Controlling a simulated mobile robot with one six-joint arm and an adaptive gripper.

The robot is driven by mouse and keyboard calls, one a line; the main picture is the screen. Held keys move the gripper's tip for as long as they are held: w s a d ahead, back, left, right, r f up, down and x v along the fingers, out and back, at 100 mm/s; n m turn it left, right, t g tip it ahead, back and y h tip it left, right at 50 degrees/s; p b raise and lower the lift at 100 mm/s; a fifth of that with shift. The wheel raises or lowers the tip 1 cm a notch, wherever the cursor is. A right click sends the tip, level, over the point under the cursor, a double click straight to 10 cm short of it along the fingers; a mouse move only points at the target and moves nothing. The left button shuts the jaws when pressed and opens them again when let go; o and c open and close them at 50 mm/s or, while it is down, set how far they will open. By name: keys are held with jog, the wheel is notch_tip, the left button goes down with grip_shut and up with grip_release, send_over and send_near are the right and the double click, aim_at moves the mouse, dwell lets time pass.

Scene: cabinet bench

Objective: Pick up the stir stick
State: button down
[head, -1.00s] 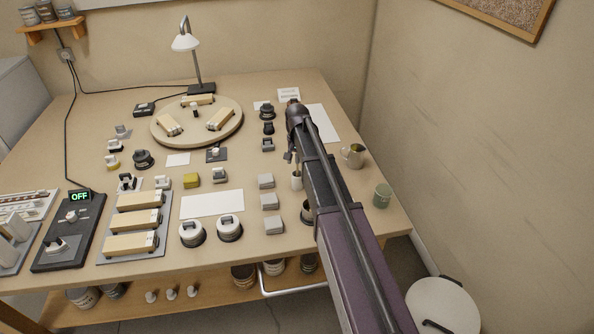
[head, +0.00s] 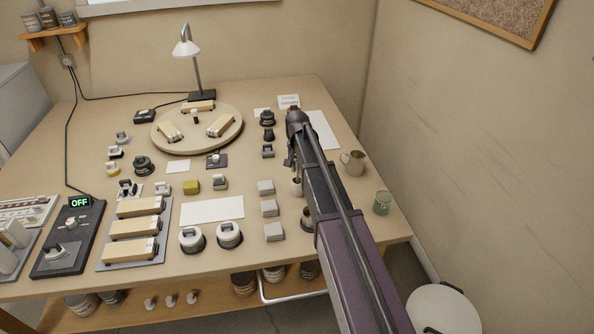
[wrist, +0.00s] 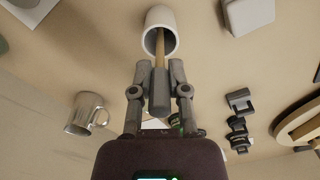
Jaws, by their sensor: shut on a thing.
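The stir stick (wrist: 160,62) shows in the wrist view, with a pale wooden shaft and a thick dark grey end. Its lower part stands inside a white cup (wrist: 172,15), so its tip is hidden. My gripper (wrist: 160,88) is shut on the grey end, one finger on each side. In the head view the cup (head: 297,188) is partly covered by my arm on the right side of the bench. My gripper (head: 290,160) is just above the cup there, and the stick is hard to make out.
A metal mug (head: 353,162) and a green cup (head: 382,203) stand to the right of my arm. Grey blocks (head: 270,208) lie to the left. Dark knobs (head: 267,118) stand farther back. A round board (head: 165,145) is at the back left.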

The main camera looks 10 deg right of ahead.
jog(key=shift+r, duration=0.2)
notch_tip(320, 180, up, 10)
jog(key=p, duration=0.9)
jog(key=shift+f+p, duration=0.2)
jog(key=shift+p, duration=0.2)
dwell(0.3)
